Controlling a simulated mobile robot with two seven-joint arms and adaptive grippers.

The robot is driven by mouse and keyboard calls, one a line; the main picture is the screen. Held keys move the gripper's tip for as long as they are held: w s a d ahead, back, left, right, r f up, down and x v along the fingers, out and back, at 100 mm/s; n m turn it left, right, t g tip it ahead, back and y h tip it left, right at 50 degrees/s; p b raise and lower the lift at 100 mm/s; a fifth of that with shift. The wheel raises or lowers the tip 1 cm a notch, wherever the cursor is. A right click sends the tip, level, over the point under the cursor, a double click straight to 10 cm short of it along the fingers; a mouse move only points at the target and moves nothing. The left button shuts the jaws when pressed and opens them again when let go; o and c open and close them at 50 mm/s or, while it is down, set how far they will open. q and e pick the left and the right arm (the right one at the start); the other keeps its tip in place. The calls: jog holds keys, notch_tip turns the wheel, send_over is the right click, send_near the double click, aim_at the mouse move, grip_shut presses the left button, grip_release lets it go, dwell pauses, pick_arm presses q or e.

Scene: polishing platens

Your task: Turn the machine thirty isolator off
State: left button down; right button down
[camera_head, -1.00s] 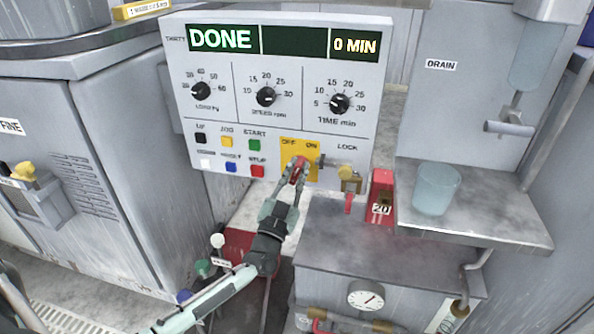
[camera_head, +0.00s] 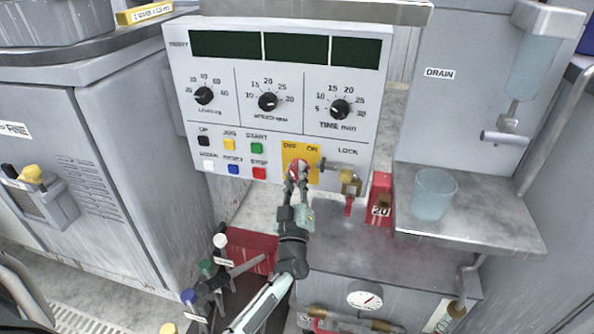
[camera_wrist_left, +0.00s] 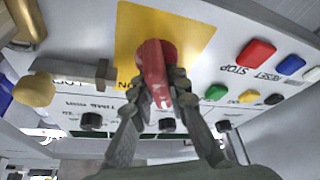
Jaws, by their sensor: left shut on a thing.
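The machine thirty panel (camera_head: 275,140) faces me, and its three display windows (camera_head: 296,48) are dark. The isolator is a red handle (camera_head: 297,171) on a yellow plate (camera_head: 312,153) marked OFF and ON. My left gripper (camera_head: 298,183) is shut on the red handle from below and partly hides it. In the left wrist view the red handle (camera_wrist_left: 153,72) sits between the two fingers (camera_wrist_left: 160,97), in front of the yellow plate (camera_wrist_left: 190,38). My right gripper is in neither view.
Right of the yellow plate are a bolt (camera_head: 338,167) and a brass padlock (camera_head: 351,186) under LOCK. Push buttons (camera_head: 231,157) lie to the left. A red block marked 20 (camera_head: 381,196) and a clear beaker (camera_head: 433,194) stand further right.

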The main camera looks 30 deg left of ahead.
pick_arm(q)
jog(key=shift+n, duration=0.6)
jog(key=shift+f+n+g+y+p, duration=0.1)
jog(key=shift+n+g+y+p, duration=0.65)
jog(key=shift+n, duration=0.95)
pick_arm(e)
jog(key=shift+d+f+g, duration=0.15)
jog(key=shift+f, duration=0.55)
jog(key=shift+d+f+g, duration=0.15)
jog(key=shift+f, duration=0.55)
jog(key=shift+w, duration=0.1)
pick_arm(q)
jog(key=c, duration=1.5)
grip_release()
jog(key=shift+s, duration=0.1)
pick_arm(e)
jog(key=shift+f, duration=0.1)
